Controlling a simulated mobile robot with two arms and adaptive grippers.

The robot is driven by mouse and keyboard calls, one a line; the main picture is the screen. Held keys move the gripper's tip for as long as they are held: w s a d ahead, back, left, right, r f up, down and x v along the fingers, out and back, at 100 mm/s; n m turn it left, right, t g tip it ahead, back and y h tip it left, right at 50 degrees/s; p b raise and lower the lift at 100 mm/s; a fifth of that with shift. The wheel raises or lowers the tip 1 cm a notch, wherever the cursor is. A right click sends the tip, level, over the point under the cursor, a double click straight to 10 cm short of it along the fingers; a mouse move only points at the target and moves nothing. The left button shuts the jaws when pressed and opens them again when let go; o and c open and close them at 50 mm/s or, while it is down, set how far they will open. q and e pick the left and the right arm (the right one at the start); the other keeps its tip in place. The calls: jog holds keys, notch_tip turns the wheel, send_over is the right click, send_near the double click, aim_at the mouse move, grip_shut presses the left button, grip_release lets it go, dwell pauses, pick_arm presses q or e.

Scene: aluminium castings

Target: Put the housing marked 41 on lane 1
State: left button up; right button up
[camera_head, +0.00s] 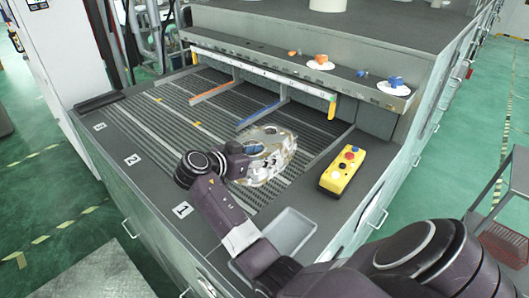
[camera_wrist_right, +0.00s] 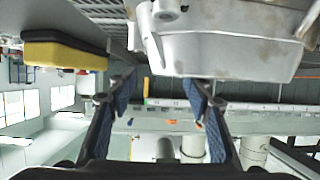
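A silvery, brown-stained cast housing (camera_head: 270,152) sits on the ribbed lane surface nearest the plate marked 1 (camera_head: 183,209). No number on it is legible. My right gripper (camera_head: 243,160) is close against its left side in the head view, partly hiding it. In the right wrist view the housing (camera_wrist_right: 225,50) fills the upper right. The two blue-padded fingers (camera_wrist_right: 160,85) stand apart there, with one tip overlapping the housing's lower edge; I cannot tell whether it touches. My left gripper is not in view.
A yellow button box (camera_head: 342,169) stands right of the housing, and a grey tray (camera_head: 290,232) lies in front. Plates 2 (camera_head: 132,159) and 3 (camera_head: 99,126) mark emptier lanes. A ledge with buttons (camera_head: 300,66) runs behind.

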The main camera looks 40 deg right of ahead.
jog(key=shift+w+d+f, duration=0.1)
jog(key=shift+d, duration=0.1)
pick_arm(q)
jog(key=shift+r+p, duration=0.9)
pick_arm(e)
jog(key=v, duration=1.2)
jog(key=shift+w, duration=0.1)
